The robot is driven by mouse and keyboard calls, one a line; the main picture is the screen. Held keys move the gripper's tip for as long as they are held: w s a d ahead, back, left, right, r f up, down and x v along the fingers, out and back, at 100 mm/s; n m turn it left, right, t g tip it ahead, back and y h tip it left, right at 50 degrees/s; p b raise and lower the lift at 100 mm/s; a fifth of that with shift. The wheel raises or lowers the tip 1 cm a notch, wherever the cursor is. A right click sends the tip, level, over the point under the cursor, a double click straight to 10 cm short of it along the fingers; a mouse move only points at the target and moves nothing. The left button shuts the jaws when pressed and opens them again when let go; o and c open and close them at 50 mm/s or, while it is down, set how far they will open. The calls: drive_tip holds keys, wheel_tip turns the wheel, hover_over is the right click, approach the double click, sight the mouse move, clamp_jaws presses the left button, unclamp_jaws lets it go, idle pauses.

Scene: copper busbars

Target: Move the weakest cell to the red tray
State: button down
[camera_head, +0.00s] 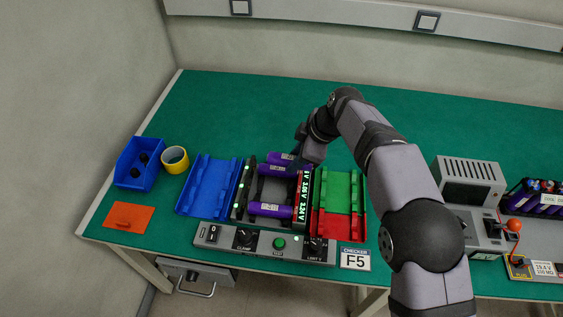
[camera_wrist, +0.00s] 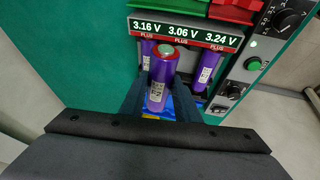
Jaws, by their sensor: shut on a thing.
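My gripper (camera_head: 296,156) is shut on a purple cell (camera_head: 283,158). In the wrist view the held cell (camera_wrist: 160,78) is gripped between the dark fingers, in front of the middle of the display (camera_wrist: 182,32). The display reads 3.16 V, 3.06 V and 3.24 V. The held cell looks raised above the checker. Two other purple cells lie in the checker, one towards the back (camera_head: 278,171) and one towards the front (camera_head: 268,210); the middle slot between them looks empty. The red tray (camera_head: 332,227) is right of the checker, at the front.
A green tray (camera_head: 340,186) adjoins the red tray at the back. A blue tray (camera_head: 210,187) is left of the checker. The control panel (camera_head: 262,242) runs along the front. A blue bin (camera_head: 138,165), yellow tape (camera_head: 175,159) and a grey instrument (camera_head: 470,190) stand further out. The back bench is clear.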

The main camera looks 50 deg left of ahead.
drive_tip(key=w+d+m+p, duration=0.3)
drive_tip(key=w+d+p, duration=0.1)
drive_tip(key=w+d, duration=0.55)
drive_tip(key=s+d+f+n+g+h, duration=0.1)
drive_tip(key=s+d+f+n, duration=0.2)
drive_tip(key=s+d+f, duration=0.2)
drive_tip(key=shift+s+d+f+g, duration=0.3)
drive_tip(key=shift+s+d, duration=0.05)
drive_tip(key=shift+d, duration=1.05)
drive_tip(key=shift+f, duration=0.15)
drive_tip(key=shift+f+b, duration=0.75)
drive_tip(key=shift+f, duration=1.1)
